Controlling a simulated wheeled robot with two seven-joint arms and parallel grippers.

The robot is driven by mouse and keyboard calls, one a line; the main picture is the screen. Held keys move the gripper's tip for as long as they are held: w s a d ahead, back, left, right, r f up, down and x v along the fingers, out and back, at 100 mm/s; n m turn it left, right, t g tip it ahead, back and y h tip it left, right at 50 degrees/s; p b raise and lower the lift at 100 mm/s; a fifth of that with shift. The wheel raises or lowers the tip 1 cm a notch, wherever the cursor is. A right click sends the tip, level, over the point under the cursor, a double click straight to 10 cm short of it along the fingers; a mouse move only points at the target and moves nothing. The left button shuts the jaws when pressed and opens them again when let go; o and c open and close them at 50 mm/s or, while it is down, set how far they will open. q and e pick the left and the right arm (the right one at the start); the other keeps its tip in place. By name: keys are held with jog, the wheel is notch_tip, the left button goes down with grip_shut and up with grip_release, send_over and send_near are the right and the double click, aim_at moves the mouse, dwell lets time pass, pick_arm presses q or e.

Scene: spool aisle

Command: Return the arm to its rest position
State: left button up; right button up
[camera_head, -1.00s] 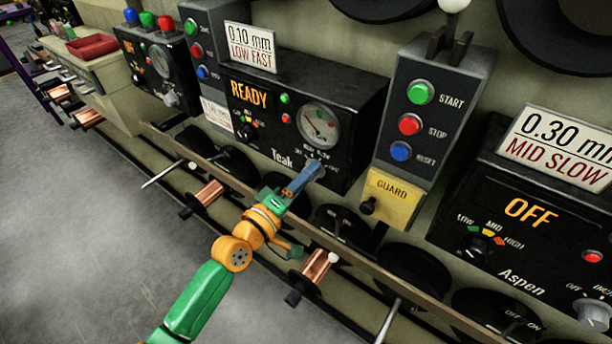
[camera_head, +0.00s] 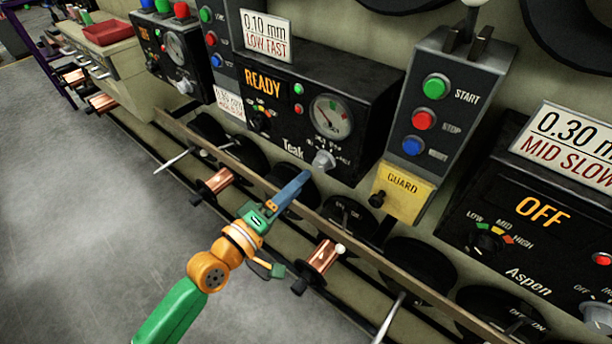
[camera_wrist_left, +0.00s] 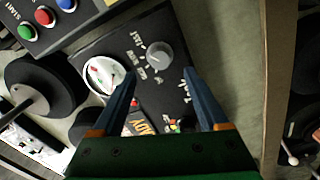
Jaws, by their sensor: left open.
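My left arm comes in from the bottom of the head view, green and orange. Its left gripper (camera_head: 290,188) has blue fingers, is open and empty, and is in front of and below the Teak panel (camera_head: 372,106). The grey knob (camera_head: 323,160) on that panel is apart from the fingers. In the left wrist view the two fingers (camera_wrist_left: 160,95) stand wide apart, with the knob (camera_wrist_left: 159,55) beyond them and nothing between them. The Teak display reads READY. My right gripper is not in view.
A long rail (camera_head: 350,244) runs along the machines below the panels. Copper spools (camera_head: 324,256) and black wheels sit near it. A yellow GUARD plate (camera_head: 402,190) and a start/stop box (camera_head: 428,110) are right of the Teak panel. Bare floor (camera_head: 90,230) is open at left.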

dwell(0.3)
pick_arm(q)
jog(key=s+a+f+m+g+y+p, duration=0.1)
jog(key=s+a+f+g+y+p, duration=0.2)
jog(key=f, duration=0.5)
jog(key=s+a+f+m+g+y+p, duration=0.1)
jog(key=s+a+f+y, duration=0.2)
jog(key=f, duration=0.5)
jog(key=s+a+f+m+g+y+p, duration=0.25)
jog(key=a+f, duration=0.25)
jog(key=f, duration=0.3)
jog(key=s+a+f+m+g+y+p, duration=0.1)
jog(key=s+f, duration=0.4)
jog(key=s, duration=0.8)
jog(key=s+a+f+m+g+y+p, duration=0.1)
jog(key=s+g, duration=0.5)
jog(key=s, duration=0.8)
notch_tip(320, 180, down, 4)
jog(key=a+m+p, duration=0.1)
jog(key=a+m, duration=0.1)
jog(key=m, duration=0.1)
jog(key=shift+r, duration=0.15)
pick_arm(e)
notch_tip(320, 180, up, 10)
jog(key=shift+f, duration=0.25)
pick_arm(q)
jog(key=shift+d, duration=0.1)
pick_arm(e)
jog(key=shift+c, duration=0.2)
